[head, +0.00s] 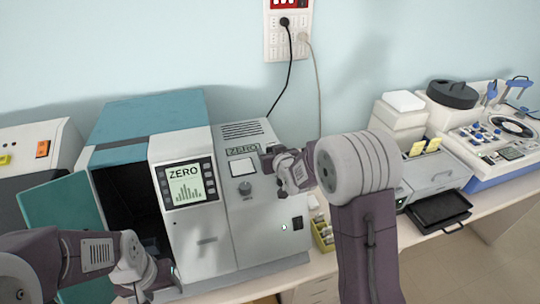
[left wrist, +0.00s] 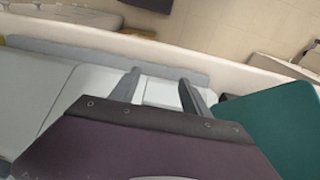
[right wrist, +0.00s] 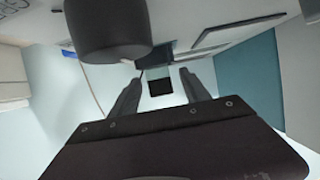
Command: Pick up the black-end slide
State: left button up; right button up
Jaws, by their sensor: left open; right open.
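The black-end slide shows in the right wrist view as a small black square end (right wrist: 160,87) with a pale, see-through part above it. It lies between the spread fingers of my right gripper (right wrist: 160,76), with a gap on each side. My right gripper (head: 283,170) is open, in front of the grey machine with the dark knob; I cannot make out the slide in the head view. My left gripper (head: 176,276) is open and empty at the lower left, low in front of the ZERO machine. It also shows in the left wrist view (left wrist: 159,77).
The ZERO machine (head: 204,240) stands at left with its teal door (head: 62,215) open. A dark knob (right wrist: 107,28) is close to my right gripper. A yellow box (head: 322,238), a black tray (head: 440,209) and a blue-white device (head: 490,172) are to the right.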

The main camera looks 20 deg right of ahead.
aim_at(270, 150)
jog(key=shift+p+x, duration=0.5)
jog(key=shift+x, duration=1.3)
jog(key=shift+s+r, duration=0.1)
jog(key=shift+r, duration=0.2)
grip_shut()
